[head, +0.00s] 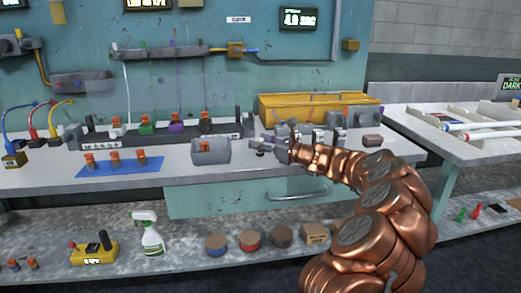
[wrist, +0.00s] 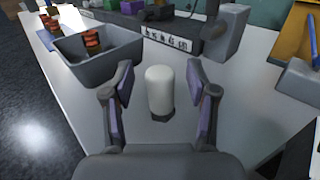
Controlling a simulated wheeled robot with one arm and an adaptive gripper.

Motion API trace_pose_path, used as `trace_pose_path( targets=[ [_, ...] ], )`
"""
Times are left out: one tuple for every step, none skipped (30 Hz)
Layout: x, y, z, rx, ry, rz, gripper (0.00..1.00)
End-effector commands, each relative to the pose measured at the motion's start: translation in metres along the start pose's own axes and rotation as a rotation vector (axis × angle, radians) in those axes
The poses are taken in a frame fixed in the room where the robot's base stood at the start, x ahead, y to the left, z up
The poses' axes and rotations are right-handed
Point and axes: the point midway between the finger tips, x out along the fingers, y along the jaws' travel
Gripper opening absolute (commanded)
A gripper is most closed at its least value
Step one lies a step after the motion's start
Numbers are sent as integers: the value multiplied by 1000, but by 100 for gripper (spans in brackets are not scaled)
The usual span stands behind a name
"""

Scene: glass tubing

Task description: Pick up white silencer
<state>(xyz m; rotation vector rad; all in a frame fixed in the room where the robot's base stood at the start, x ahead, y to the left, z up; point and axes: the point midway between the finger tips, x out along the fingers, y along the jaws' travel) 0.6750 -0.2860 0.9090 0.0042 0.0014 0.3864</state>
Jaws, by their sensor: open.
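The white silencer (wrist: 160,88) is a short white cylinder with a rounded top and a dark lower end. It stands upright on the light grey worktop (wrist: 85,105) in the wrist view. My gripper (wrist: 161,72) is open, with one finger on each side of the silencer and a visible gap on both sides. In the head view my gripper (head: 268,146) is low over the worktop, right of the grey bin. The silencer is not clearly distinguishable there.
A grey bin (head: 211,152) with an orange-banded part inside stands left of my gripper. A blue mat (head: 120,168) with several similar parts lies farther left. A yellow tray (head: 318,108) and grey blocks stand behind and to the right. The worktop's front edge is close.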

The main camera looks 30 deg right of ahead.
Motion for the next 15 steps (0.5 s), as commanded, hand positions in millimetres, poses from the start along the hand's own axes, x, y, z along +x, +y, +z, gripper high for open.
trace_pose_path(
  targets=[
    [2,0,0,0,0,0,58],
    [3,0,0,1,0,0,58],
    [3,0,0,1,-1,0,58],
    [3,0,0,1,-1,-1,58],
    [3,0,0,1,-1,-1,58],
    [3,0,0,1,-1,-1,58],
    [3,0,1,0,-1,-1,58],
    [3,0,0,0,-1,-1,58],
    [3,0,1,0,-1,-1,55],
    [3,0,0,0,-1,-1,52],
    [3,0,1,0,-1,-1,48],
    [3,0,1,0,-1,-1,44],
    [3,0,1,0,-1,-1,41],
    [3,0,0,0,-1,-1,38],
    [3,0,1,0,-1,-1,34]
  ],
)
